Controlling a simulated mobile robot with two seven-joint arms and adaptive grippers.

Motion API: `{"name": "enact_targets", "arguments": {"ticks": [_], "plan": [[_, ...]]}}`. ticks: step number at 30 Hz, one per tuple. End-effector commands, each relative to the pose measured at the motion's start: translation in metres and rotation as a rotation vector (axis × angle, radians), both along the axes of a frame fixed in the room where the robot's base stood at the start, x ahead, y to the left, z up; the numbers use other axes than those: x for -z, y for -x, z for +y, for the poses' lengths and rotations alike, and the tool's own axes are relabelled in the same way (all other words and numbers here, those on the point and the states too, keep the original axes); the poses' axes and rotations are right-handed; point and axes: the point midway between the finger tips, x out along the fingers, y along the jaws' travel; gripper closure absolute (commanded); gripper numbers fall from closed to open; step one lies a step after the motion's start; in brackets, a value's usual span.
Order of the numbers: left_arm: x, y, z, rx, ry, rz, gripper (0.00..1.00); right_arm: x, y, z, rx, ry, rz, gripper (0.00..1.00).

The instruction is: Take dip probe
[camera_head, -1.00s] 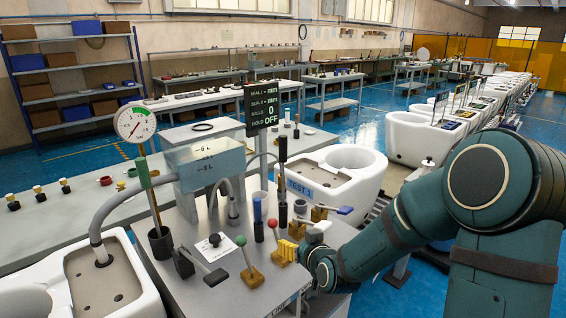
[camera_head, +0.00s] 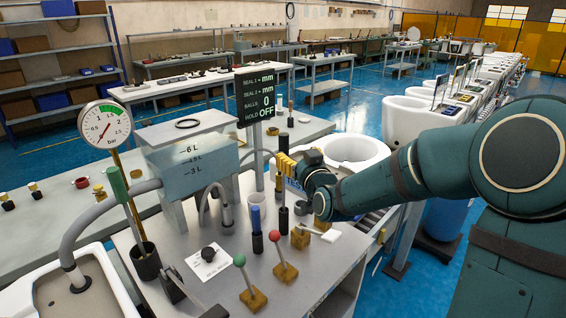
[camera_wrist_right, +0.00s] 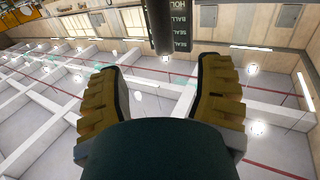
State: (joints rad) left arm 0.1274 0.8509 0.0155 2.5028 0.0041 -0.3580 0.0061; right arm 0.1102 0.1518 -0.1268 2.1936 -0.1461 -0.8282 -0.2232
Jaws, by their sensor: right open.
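A dark upright rod (camera_head: 283,222), which looks like the dip probe, stands on the grey bench among the levers. Its upper part is largely hidden behind my right gripper (camera_head: 284,168) in the head view. In the right wrist view a dark cylinder (camera_wrist_right: 160,28), which appears to be its handle, shows ahead of the gap between my right fingers (camera_wrist_right: 158,85). These yellow-padded fingers are open, with nothing visibly clamped between them. My left gripper is out of view.
A pressure gauge (camera_head: 105,124), a green-handled rod (camera_head: 117,184), a water tank (camera_head: 200,172) and a display (camera_head: 255,99) stand to the left and behind. Red-knobbed (camera_head: 275,236) and green-knobbed (camera_head: 239,260) levers and a blue-topped post (camera_head: 256,218) stand close in front.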

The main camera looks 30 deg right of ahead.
Motion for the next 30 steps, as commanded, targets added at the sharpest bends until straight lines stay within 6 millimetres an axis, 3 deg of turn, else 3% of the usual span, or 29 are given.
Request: {"name": "enact_targets", "arguments": {"ticks": [4,14,21,30], "plan": [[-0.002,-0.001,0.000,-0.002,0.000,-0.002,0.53,0.001,-0.027,-0.003,-0.001,0.000,0.002,0.34],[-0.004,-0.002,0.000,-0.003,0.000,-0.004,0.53,0.001,-0.053,-0.005,-0.001,0.000,0.002,0.34],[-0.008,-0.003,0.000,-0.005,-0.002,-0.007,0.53,0.001,-0.087,-0.007,-0.001,0.000,0.000,0.34],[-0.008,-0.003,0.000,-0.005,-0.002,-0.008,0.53,0.002,-0.096,-0.008,-0.001,0.000,0.001,0.34]]}}
